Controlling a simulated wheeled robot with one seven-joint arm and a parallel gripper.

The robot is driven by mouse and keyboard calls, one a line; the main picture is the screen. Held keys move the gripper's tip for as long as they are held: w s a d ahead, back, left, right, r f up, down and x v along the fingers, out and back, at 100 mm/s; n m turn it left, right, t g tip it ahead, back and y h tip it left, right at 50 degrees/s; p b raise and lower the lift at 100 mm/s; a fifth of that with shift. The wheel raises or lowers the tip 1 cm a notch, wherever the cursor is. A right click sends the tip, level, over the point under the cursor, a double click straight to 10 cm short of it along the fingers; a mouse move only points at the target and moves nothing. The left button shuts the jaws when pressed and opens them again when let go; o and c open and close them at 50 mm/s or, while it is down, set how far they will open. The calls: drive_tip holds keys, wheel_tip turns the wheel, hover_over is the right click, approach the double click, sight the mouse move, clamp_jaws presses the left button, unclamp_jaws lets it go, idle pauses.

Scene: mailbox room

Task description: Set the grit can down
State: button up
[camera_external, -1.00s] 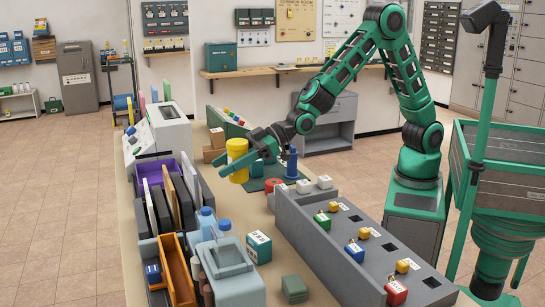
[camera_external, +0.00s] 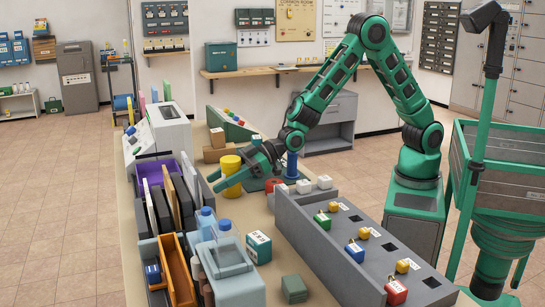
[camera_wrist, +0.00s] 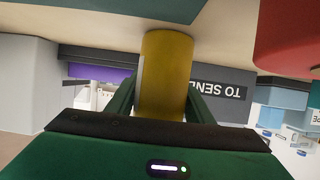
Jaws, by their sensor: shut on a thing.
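The yellow can (camera_external: 231,175), which I take for the grit can, stands upright at the end of my arm in the external view. My gripper (camera_external: 224,181) is shut around its side. In the wrist view, the can (camera_wrist: 164,75) sits between the two green fingers of my gripper (camera_wrist: 160,100). Its far end is seen against the beige counter (camera_wrist: 100,22). I cannot tell whether its base touches the counter or is slightly above it. My fingers cover part of its side.
A blue cylinder (camera_external: 292,165) and a red round thing (camera_external: 273,185) stand right of the can. Cardboard boxes (camera_external: 213,153) are behind it. A purple-lined bin with upright folders (camera_external: 155,172) is at left. Bare counter (camera_external: 235,212) lies in front.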

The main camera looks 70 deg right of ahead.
sight(225, 159)
drive_tip(key=o, duration=1.4)
drive_tip(key=shift+f, duration=0.1)
drive_tip(key=v, duration=0.3)
wheel_tip(225, 159, up, 6)
drive_tip(key=shift+f, duration=0.2)
drive_tip(key=shift+r, duration=0.8)
drive_tip(key=shift+d, duration=0.15)
